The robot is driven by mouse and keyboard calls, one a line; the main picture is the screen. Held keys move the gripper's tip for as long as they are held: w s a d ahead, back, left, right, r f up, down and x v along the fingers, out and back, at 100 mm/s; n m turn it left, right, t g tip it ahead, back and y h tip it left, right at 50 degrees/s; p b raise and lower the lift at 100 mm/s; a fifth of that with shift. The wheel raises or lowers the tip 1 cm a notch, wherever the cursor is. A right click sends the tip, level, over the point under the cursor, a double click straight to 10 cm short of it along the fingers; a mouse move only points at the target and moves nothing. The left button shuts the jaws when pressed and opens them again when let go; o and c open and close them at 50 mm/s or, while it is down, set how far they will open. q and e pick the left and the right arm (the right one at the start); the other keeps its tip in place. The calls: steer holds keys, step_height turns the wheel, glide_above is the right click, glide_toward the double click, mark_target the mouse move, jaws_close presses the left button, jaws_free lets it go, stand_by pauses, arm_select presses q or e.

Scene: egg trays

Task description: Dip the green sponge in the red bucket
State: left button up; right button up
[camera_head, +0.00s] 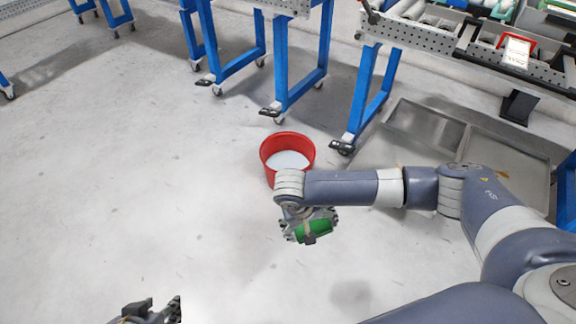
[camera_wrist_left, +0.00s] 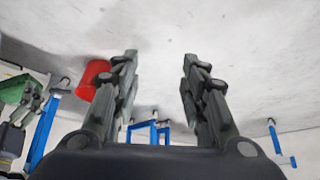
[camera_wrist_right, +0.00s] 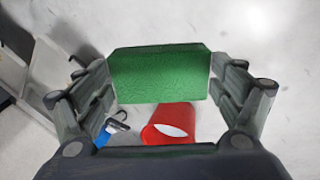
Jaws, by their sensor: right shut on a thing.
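The red bucket (camera_head: 266,158) stands on the floor in the middle of the head view, with a pale liquid surface inside. It also shows in the right wrist view (camera_wrist_right: 158,132) and the left wrist view (camera_wrist_left: 92,76). My right gripper (camera_head: 308,232) is shut on the green sponge (camera_head: 314,231), held in the air and nearer to me than the bucket. The sponge fills the space between the fingers in the right wrist view (camera_wrist_right: 160,76). My left gripper (camera_wrist_left: 158,75) is open and empty; in the head view it shows at the bottom left (camera_head: 150,312).
Blue wheeled table frames (camera_head: 284,60) stand behind the bucket. A conveyor bench (camera_head: 430,40) is at the top right. Metal trays or plates (camera_head: 425,128) lie on the floor right of the bucket. The floor on the left is clear.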

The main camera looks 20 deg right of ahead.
steer(key=shift+f+b, duration=0.4)
steer(key=shift+f, duration=0.8)
steer(key=shift+f+b, duration=0.35)
steer(key=shift+f, duration=0.75)
arm_select(q)
steer(key=shift+w+d+r+t+h+b, duration=1.25)
steer(key=shift+w+d+r+t, duration=1.2)
steer(key=shift+w+r+t, duration=3)
step_height(320, 180, up, 12)
steer(key=d+t+h+b, duration=0.1)
steer(key=t+h, duration=0.1)
steer(key=t, duration=0.2)
steer(key=shift+w+d+m+b, duration=0.15)
steer(key=shift+w+m+b, duration=0.15)
steer(key=shift+w+b, duration=0.1)
arm_select(e)
step_height(320, 180, down, 10)
arm_select(q)
steer(key=shift+t, duration=0.25)
